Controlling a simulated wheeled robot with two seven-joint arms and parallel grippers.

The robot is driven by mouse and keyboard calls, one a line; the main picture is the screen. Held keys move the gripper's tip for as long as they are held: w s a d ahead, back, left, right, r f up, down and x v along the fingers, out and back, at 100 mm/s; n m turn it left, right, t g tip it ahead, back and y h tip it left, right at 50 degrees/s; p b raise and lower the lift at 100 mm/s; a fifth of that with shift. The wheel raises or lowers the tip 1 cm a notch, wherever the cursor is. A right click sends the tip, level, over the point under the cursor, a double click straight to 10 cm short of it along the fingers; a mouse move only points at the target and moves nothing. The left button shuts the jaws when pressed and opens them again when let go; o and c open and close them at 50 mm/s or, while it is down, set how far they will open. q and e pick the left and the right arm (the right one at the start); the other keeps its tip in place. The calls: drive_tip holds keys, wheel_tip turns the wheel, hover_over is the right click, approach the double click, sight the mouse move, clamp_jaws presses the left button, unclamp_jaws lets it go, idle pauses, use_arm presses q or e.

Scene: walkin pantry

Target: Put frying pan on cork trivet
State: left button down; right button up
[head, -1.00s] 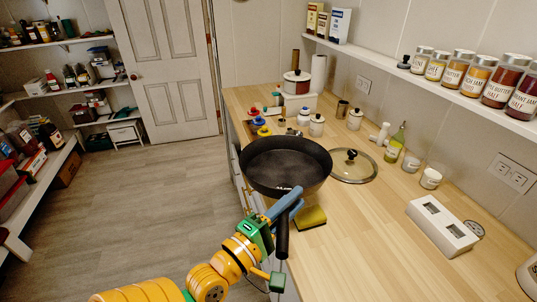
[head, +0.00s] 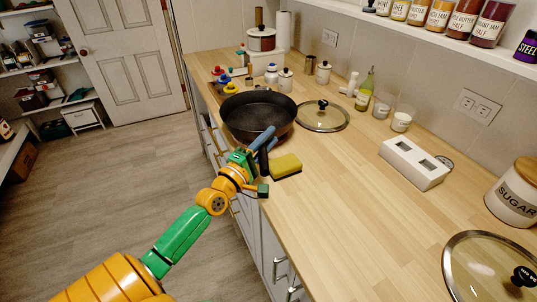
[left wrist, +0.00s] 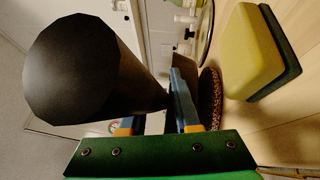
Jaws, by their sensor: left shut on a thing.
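The black frying pan (head: 258,117) is level and low over the left edge of the counter; I cannot tell whether it touches what is beneath. My left gripper (head: 262,146) is shut on its handle, which points toward me. In the left wrist view the handle's dark end (left wrist: 85,70) looms large, and my left gripper (left wrist: 180,95) shows behind it. A speckled brown round edge, seemingly the cork trivet (left wrist: 211,97), shows there beyond the fingers. In the head view the pan hides the trivet. My right gripper is out of view.
A yellow-green sponge (head: 286,167) lies just right of the handle, and a glass lid (head: 323,116) right of the pan. Small jars and colourful items stand behind it. A white box (head: 413,163), sugar canister (head: 515,192) and second lid (head: 490,268) are farther right.

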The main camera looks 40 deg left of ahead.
use_arm(q)
wheel_tip(320, 180, down, 2)
drive_tip(key=shift+f, duration=0.25)
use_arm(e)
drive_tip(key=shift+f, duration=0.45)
use_arm(q)
drive_tip(key=c, duration=0.6)
unclamp_jaws()
drive_tip(key=shift+s+d, duration=0.1)
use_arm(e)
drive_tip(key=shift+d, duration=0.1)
